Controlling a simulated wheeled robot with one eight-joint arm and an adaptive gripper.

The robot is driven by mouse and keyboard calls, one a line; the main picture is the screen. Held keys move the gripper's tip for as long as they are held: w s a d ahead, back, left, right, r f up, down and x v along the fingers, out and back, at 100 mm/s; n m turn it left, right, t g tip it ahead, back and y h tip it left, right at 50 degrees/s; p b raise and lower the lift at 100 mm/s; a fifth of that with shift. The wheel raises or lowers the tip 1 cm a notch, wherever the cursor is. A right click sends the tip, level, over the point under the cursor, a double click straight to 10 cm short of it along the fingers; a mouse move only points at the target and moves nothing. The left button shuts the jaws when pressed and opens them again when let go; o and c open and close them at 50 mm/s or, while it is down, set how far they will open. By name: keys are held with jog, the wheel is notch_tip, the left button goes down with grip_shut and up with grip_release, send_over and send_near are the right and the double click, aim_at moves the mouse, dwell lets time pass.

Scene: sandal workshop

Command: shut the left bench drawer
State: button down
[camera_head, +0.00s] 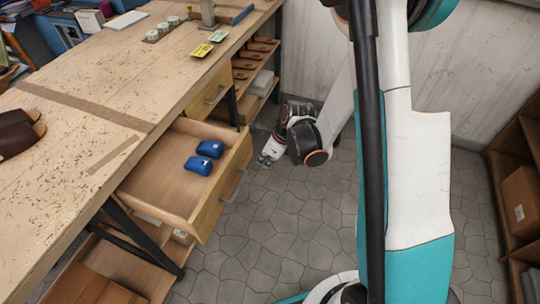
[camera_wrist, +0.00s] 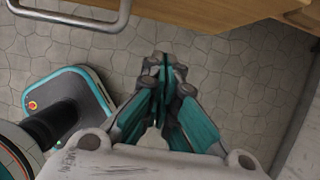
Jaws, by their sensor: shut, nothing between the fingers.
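The left bench drawer (camera_head: 165,178) hangs pulled out from under the workbench, its front panel (camera_head: 222,188) facing right with a metal handle (camera_head: 232,186). Two blue objects (camera_head: 199,165) lie inside it. My gripper (camera_head: 264,159) is shut and empty, out over the floor to the right of the drawer's far corner and apart from it. In the wrist view my gripper (camera_wrist: 162,62) shows with its fingers together. A wooden front (camera_wrist: 195,12) and a metal handle (camera_wrist: 75,18) cross the top of that view. I cannot tell surely which drawer they belong to.
The workbench top (camera_head: 90,100) carries brown sandals (camera_head: 18,132), cards and small jars. A second drawer (camera_head: 207,92) sits shut farther along, beside shelves (camera_head: 252,75) with sandals. A wooden shelf unit (camera_head: 515,190) stands at the right. The stone floor (camera_head: 285,215) between is clear.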

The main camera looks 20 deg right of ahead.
jog(key=shift+w+a+f+b, duration=0.15)
jog(key=shift+w+a+f, duration=0.05)
jog(key=shift+w+a, duration=0.55)
jog(key=shift+w+a+f+b, duration=0.15)
jog(key=shift+w+a, duration=0.4)
jog(key=shift+a, duration=0.4)
